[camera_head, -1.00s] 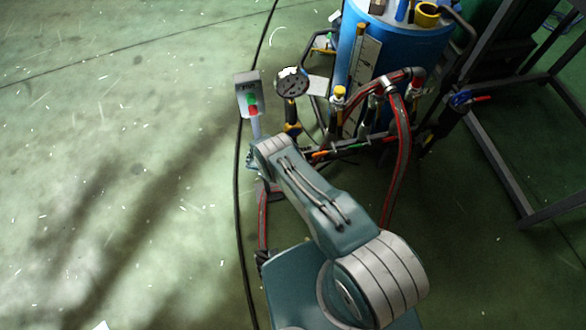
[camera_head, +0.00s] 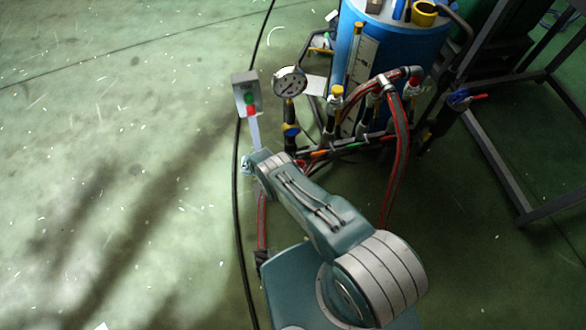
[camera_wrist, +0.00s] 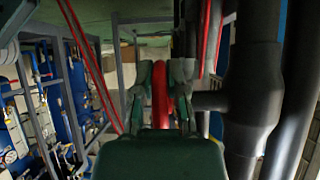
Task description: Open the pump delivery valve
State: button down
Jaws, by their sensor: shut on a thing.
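In the wrist view, my gripper (camera_wrist: 160,88) is shut on a red handle (camera_wrist: 160,100), which stands upright between its two fingers. The handle looks to be the lever of the pump delivery valve; the valve body is not clearly seen behind the gripper. A thick dark pipe (camera_wrist: 255,85) with a side branch runs close on the right of the fingers. In the head view, my arm reaches toward the pipework under the gauge, and its forearm hides most of the gripper and the handle.
A round gauge (camera_head: 290,82) and a post-mounted box with green and red buttons (camera_head: 246,96) stand just beyond my arm. A blue tank (camera_head: 400,50) with red hoses (camera_head: 398,160) is at right, beside a dark metal frame (camera_head: 500,175). The floor at left is open.

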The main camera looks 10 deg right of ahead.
jog(key=c, duration=0.7)
grip_release()
jog(key=shift+w+a, duration=0.1)
jog(key=v, duration=1.2)
jog(key=shift+a+f, duration=0.1)
